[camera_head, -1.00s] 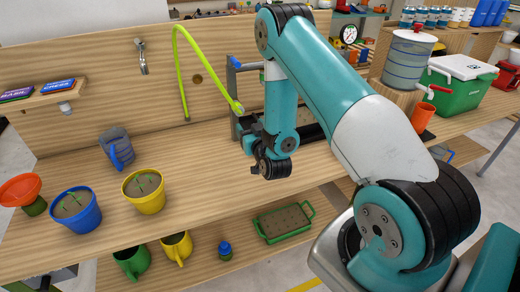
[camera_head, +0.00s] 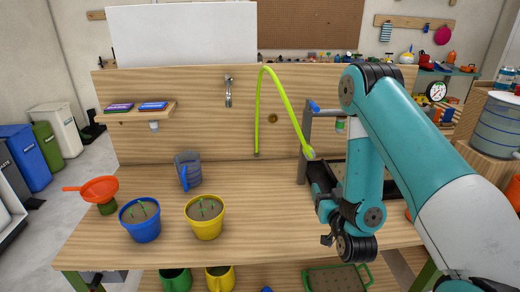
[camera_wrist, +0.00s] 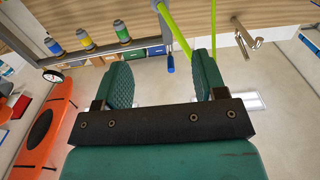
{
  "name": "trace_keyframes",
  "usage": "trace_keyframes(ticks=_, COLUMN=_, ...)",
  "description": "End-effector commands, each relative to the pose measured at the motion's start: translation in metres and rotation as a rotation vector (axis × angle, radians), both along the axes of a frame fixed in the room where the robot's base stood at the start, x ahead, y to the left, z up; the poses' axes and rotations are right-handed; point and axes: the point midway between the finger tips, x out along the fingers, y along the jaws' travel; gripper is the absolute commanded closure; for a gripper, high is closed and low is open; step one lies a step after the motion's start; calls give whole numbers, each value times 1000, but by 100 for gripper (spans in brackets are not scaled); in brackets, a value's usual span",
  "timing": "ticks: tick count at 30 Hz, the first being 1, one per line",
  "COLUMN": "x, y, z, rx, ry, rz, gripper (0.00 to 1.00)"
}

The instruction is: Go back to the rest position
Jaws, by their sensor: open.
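My gripper (camera_wrist: 162,74) is open in the wrist view, its two green padded fingers apart with nothing held between them. A yellow-green hose (camera_wrist: 176,30) and a metal tap (camera_wrist: 246,36) show beyond the fingers. In the head view my teal arm stands at the right, bent down over the bench.
A dark frame (camera_head: 305,140) stands behind my arm. The bench middle is clear.

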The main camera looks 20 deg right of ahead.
Motion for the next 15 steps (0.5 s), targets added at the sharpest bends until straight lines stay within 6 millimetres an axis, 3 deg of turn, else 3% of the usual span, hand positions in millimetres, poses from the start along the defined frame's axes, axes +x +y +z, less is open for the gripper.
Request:
trace_keyframes(ticks=5, x=5, y=4, z=3, rx=13, ry=15, rz=13, gripper=35)
trace_keyframes(ticks=8, x=17, y=16, z=10, rx=54, ry=70, rz=53, gripper=35)
trace_keyframes(ticks=11, x=32, y=42, z=22, rx=122, ry=170, rz=130, gripper=35)
trace_keyframes(ticks=15, x=39, y=93, z=44, rx=218, ry=356, rz=276, gripper=35)
